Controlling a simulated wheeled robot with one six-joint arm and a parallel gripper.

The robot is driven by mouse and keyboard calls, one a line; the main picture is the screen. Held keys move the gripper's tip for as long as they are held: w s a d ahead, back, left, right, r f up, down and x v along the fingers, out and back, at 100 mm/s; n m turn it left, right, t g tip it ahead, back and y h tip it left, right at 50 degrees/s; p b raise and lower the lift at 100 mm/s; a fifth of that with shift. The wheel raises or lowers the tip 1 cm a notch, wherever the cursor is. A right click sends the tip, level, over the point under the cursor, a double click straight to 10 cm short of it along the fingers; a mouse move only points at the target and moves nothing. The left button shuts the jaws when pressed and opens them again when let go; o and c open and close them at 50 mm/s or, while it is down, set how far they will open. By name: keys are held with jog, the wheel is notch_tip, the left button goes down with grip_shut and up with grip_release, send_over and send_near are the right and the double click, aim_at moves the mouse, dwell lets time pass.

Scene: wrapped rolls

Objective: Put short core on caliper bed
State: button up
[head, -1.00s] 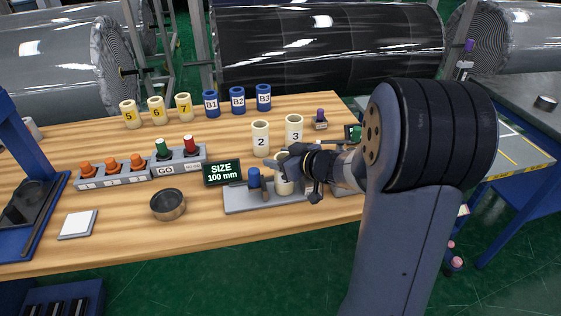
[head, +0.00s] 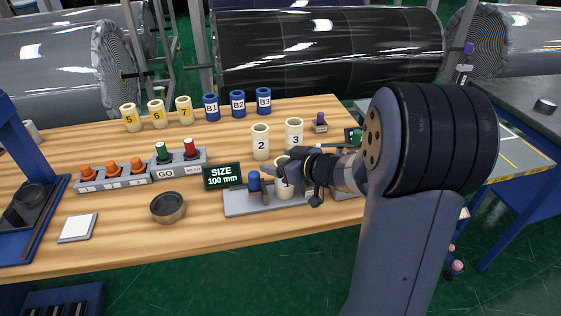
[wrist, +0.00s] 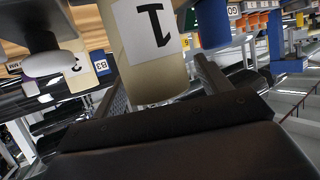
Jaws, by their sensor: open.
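The caliper bed (head: 238,209) is a grey plate near the table's front edge, with a blue post (head: 254,182) on it. A cream core marked 1 (head: 281,190) stands upright on the bed, right of the post. My gripper (head: 289,182) is at this core, partly covering it in the head view. In the wrist view the core (wrist: 128,40) shows between the two open fingers (wrist: 165,88); contact cannot be told. Cream cores 2 (head: 260,146) and 3 (head: 294,137) stand behind the bed. Which core is shortest is unclear.
A sign (head: 222,176) reading SIZE 100 mm stands behind the bed. A button block (head: 150,172), a round dish (head: 168,208) and a white pad (head: 78,228) are to the left. Yellow-labelled cores (head: 157,115) and blue cores (head: 237,106) line the back.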

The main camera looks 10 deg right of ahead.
jog(key=p+v, duration=0.1)
jog(key=v, duration=1.1)
jog(key=shift+p, duration=0.35)
jog(key=shift+w+r, duration=0.1)
jog(key=shift+c, duration=0.4)
